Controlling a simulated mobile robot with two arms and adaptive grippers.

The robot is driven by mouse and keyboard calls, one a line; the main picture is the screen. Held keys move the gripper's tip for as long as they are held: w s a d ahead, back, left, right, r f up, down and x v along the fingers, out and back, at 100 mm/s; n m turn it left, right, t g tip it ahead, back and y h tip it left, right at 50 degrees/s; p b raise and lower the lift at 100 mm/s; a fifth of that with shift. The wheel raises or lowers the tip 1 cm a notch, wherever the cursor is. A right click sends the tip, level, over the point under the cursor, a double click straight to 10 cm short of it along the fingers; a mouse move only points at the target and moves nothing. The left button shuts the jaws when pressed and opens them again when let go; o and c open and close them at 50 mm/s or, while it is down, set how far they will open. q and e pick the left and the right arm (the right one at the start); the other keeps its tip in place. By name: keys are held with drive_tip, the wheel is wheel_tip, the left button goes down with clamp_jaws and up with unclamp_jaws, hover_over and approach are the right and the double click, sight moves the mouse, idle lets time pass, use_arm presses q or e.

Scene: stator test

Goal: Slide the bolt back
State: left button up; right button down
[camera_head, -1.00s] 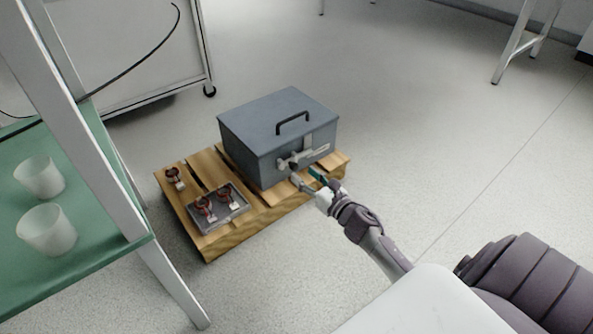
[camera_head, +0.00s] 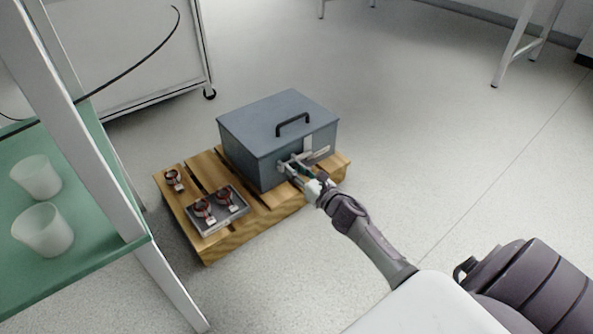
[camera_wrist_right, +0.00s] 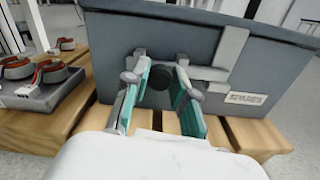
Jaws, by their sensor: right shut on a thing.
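The grey metal box (camera_head: 262,135) stands shut on a wooden pallet, with a black handle on its lid. The bolt (camera_head: 318,155) is a pale metal bar across its front, and it also shows in the right wrist view (camera_wrist_right: 200,73). A dark round knob (camera_wrist_right: 157,77) on the bolt sits between the teal-padded fingers of my right gripper (camera_wrist_right: 163,92). In the head view my right gripper (camera_head: 296,170) is at the box front, shut on the bolt knob and covering it. My left gripper is not in view.
A grey tray (camera_head: 238,213) with red-and-dark wound parts lies on the pallet (camera_head: 228,242), left of the box. Another such part (camera_head: 173,179) lies behind it. A green shelf (camera_head: 95,262) with two white cups stands at the left.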

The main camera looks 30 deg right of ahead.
sight(279, 170)
drive_tip(key=a, duration=0.3)
drive_tip(key=shift+s+a, duration=0.15)
drive_tip(key=shift+a, duration=0.2)
drive_tip(key=c, duration=0.9)
unclamp_jaws()
drive_tip(key=shift+s, duration=0.2)
drive_tip(key=s, duration=0.7)
drive_tip(key=shift+d, duration=0.3)
drive_tip(key=shift+s, duration=0.1)
